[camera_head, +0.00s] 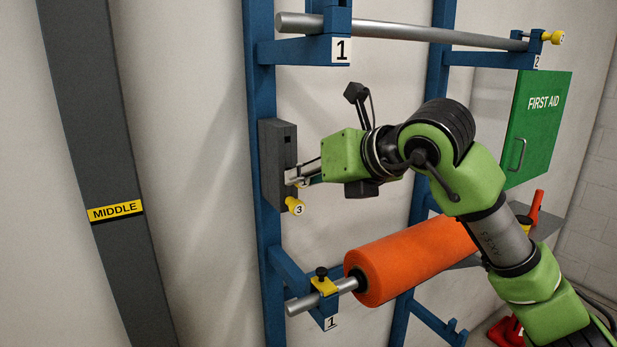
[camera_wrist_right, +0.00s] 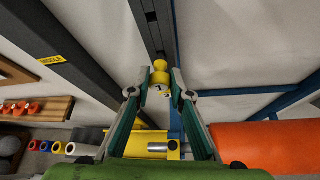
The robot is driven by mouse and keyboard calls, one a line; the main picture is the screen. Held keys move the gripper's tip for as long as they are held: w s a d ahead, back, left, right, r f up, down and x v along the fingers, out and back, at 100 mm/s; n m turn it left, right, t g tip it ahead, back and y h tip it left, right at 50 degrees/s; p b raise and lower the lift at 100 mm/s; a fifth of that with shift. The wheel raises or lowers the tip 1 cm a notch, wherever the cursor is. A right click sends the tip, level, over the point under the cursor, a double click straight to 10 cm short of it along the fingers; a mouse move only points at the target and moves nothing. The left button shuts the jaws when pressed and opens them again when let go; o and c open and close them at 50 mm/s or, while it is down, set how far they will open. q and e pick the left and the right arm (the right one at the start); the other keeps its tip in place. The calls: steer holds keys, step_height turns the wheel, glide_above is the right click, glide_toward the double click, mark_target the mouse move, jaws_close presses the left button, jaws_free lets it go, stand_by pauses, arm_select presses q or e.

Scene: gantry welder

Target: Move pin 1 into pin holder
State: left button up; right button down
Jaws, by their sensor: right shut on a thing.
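The pin holder (camera_head: 277,165) is a dark grey upright block on a blue post, left of centre in the head view. It also shows at the top of the wrist view (camera_wrist_right: 155,30). My right gripper (camera_head: 292,177) is at the holder's right side, shut on yellow pin 1 (camera_wrist_right: 160,88), whose number shows between the fingertips. Pin 1's shank is hidden, and I cannot tell whether it is inside the holder. Yellow pin 3 (camera_head: 295,206) sticks out low on the holder, just below the gripper. My left gripper is not in view.
An orange roll (camera_head: 410,258) on a metal shaft lies below my right arm, with a yellow clamp (camera_head: 324,286) near its left end. A metal bar (camera_head: 410,33) crosses above, with yellow pin 2 (camera_head: 554,38) at its right. A green first aid cabinet (camera_head: 537,125) stands right.

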steer(key=shift+w+a, duration=0.55)
steer(key=shift+w, duration=0.2)
steer(key=c, duration=1.8)
jaws_free()
steer(key=shift+o, duration=0.2)
